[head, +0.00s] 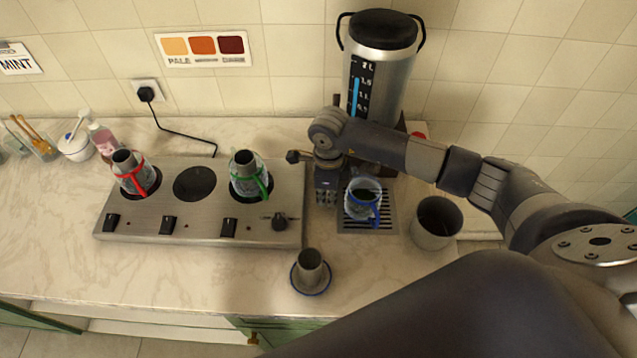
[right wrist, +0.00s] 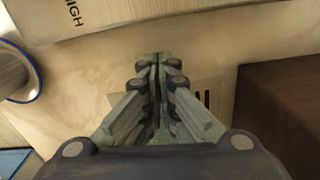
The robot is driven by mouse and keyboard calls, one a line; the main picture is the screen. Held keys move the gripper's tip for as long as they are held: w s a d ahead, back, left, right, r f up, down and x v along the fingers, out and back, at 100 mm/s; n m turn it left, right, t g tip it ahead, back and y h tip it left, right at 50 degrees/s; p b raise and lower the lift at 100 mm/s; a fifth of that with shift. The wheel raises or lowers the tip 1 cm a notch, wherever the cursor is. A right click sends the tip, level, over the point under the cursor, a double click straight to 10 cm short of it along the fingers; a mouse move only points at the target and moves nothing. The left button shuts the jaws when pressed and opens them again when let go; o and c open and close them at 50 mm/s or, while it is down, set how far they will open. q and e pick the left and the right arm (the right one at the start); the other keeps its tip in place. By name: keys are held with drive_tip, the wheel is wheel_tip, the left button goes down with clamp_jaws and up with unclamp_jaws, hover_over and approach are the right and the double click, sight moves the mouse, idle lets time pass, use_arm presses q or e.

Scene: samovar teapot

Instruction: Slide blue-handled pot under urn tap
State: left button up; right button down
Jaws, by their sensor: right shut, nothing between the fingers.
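The blue-handled pot (head: 361,196) is a clear glass vessel standing upright on the slatted drip tray (head: 368,226) in the head view. The urn (head: 385,75) is a tall steel cylinder with a black lid and a blue level strip, behind the tray. My right arm crosses in front of its lower part, and I cannot make out the tap. My right gripper (head: 326,203) points down just left of the pot. Its fingers (right wrist: 158,60) are shut and empty in the right wrist view. Whether it touches the pot is unclear. My left gripper is not in view.
The stove (head: 195,228) at left carries a red-handled pot (head: 133,173) and a green-handled pot (head: 248,176). A steel cup (head: 311,266) stands on a blue-rimmed saucer (head: 297,285) in front. A grey container (head: 436,224) stands right of the tray.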

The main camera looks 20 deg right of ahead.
drive_tip(key=shift+s+d+p, duration=0.3)
drive_tip(key=shift+s+d, duration=0.3)
drive_tip(key=shift+d, duration=0.2)
drive_tip(key=shift+w, duration=0.1)
drive_tip(key=shift+s+d+f+b, duration=0.1)
drive_tip(key=shift+s+d+b, duration=0.2)
drive_tip(key=shift+d+b, duration=0.2)
drive_tip(key=shift+s+d, duration=0.2)
drive_tip(key=shift+w, duration=0.1)
